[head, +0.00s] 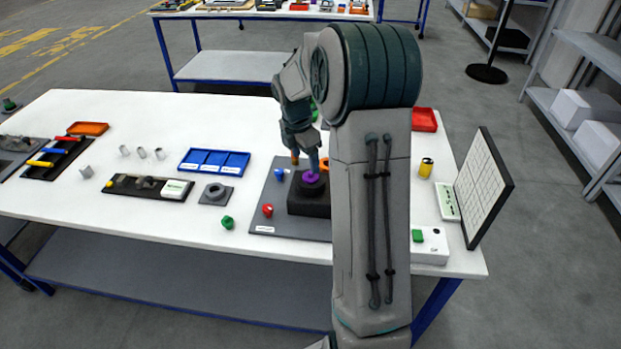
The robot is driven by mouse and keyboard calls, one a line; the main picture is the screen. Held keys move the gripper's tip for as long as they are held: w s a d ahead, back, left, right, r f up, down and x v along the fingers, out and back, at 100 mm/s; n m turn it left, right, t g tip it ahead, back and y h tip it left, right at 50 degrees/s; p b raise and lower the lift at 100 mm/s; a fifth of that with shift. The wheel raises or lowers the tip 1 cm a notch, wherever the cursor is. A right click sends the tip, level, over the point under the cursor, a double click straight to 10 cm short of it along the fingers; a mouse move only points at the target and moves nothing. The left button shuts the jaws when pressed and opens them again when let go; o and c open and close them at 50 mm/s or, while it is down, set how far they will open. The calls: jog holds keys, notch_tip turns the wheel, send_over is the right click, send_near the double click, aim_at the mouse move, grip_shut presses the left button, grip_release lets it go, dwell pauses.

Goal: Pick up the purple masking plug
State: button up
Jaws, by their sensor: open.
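The purple masking plug (311,178) sits on top of a black block (308,203) on a dark grey mat (262,214) near the middle of the white table. My gripper (311,166) points down right over the plug, with its fingertips at or just above it. It is open; whether a finger touches the plug cannot be told. My arm hides the right part of the block and mat.
A red plug (267,210), a blue plug (280,174) and an orange part (324,163) are around the block. A green plug (228,222) stands left of the mat. A blue tray (214,161) lies behind. A tilted white panel (482,187) stands at the right.

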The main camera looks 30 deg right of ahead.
aim_at(310, 172)
jog(key=f, duration=0.1)
jog(key=d+f+p, duration=0.1)
jog(key=f, duration=0.2)
jog(key=shift+s+d+f, duration=0.15)
jog(key=shift+s+f, duration=0.05)
jog(key=shift+s, duration=0.1)
jog(key=shift+f, duration=0.3)
jog(key=c, duration=1.1)
jog(key=shift+o, duration=0.2)
jog(key=shift+r, duration=0.1)
